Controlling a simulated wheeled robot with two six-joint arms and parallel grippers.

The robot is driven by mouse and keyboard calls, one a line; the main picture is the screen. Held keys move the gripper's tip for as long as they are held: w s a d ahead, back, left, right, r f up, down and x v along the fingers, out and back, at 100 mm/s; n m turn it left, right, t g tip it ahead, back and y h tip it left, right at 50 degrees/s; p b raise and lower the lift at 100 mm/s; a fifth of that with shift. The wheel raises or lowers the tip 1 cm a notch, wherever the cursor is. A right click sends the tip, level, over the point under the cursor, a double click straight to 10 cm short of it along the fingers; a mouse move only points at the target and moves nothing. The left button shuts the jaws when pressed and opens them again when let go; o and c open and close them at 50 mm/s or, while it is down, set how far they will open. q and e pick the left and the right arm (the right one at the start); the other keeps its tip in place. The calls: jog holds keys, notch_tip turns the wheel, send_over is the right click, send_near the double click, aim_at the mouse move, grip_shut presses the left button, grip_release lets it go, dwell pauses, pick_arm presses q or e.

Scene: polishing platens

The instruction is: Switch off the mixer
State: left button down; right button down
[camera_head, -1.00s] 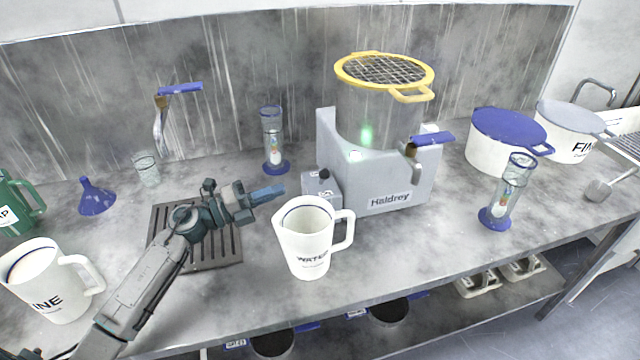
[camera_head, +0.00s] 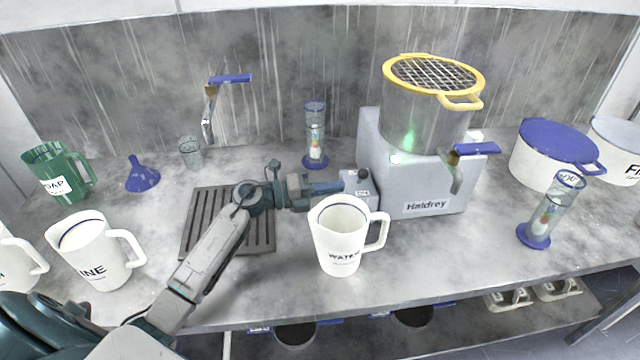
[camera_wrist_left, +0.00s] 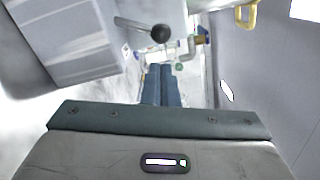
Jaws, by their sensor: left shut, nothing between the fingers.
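The mixer (camera_head: 425,190) is a grey machine marked Haldrey, with a steel pot (camera_head: 408,118) under a yellow-rimmed mesh lid. A green glow (camera_head: 409,139) shows on the pot's front. A small grey control box (camera_head: 352,178) with a dark knob joins its left side. My left gripper (camera_head: 340,187) is shut and empty, its blue-grey fingertips pointing right, close to the box; I cannot tell whether they touch it. In the left wrist view the shut fingers (camera_wrist_left: 161,72) lie just below a lever with a black ball (camera_wrist_left: 160,33). My right gripper is out of view.
A white water jug (camera_head: 338,240) stands just right of and in front of my left gripper. A slotted drain plate (camera_head: 230,245) lies under my left arm. A glass timer-like tube (camera_head: 314,140) stands behind. A blue-lidded white pot (camera_head: 555,160) stands right.

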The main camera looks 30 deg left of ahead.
aim_at(362, 177)
pick_arm(q)
jog(key=shift+p+x, duration=0.75)
jog(key=shift+x, duration=1.7)
jog(key=shift+a, duration=0.1)
jog(key=shift+w+r+p, duration=0.1)
jog(key=shift+r+p, duration=0.05)
jog(key=shift+p, duration=0.15)
jog(key=shift+r+n, duration=0.1)
jog(key=shift+n, duration=0.3)
